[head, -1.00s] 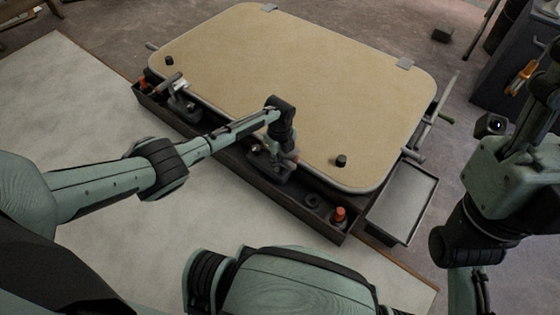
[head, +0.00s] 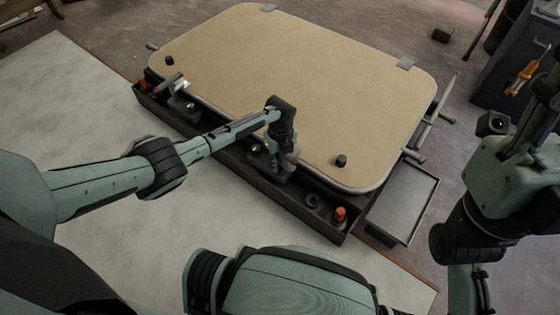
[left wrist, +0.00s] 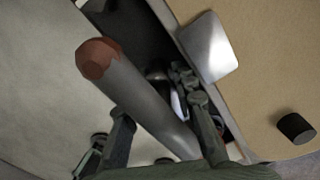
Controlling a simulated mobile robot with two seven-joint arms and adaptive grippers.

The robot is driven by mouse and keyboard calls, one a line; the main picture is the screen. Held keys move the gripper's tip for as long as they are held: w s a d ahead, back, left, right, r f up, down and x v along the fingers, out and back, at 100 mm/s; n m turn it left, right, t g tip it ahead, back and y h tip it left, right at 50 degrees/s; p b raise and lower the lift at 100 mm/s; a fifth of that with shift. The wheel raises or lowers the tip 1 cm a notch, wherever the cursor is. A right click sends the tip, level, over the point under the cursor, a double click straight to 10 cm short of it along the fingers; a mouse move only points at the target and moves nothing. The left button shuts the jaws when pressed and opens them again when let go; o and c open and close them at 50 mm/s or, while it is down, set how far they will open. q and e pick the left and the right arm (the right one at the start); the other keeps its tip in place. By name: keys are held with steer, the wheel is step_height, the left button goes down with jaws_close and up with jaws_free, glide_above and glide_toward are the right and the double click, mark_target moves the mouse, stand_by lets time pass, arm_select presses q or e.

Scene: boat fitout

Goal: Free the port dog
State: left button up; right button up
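A tan hatch panel (head: 300,85) with rounded corners lies in the middle of the head view. One dog (head: 182,102) with a short handle sits at its near edge on the left. A second dog (head: 276,177) sits further right along that edge, partly hidden by my left gripper (head: 279,150). In the left wrist view, a grey lever handle (left wrist: 150,100) with a red-brown end runs between the fingers of my left gripper (left wrist: 158,105). I cannot tell whether they press on it. My right arm stands raised at the right edge; its fingers are not clear.
A dark narrow trough (head: 225,165) runs along the panel's near edge, with orange-topped items at both ends, one at the right end (head: 340,213). A grey tray (head: 405,200) is to the right. A dark cabinet (head: 505,70) stands far right. The pale surface (head: 80,110) at left is clear.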

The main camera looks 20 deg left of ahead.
arm_select(q)
steer(key=shift+o, duration=0.7)
steer(key=shift+a, duration=0.1)
steer(key=shift+w+r, duration=0.1)
steer(key=shift+r, duration=0.05)
steer(key=shift+r, duration=3.85)
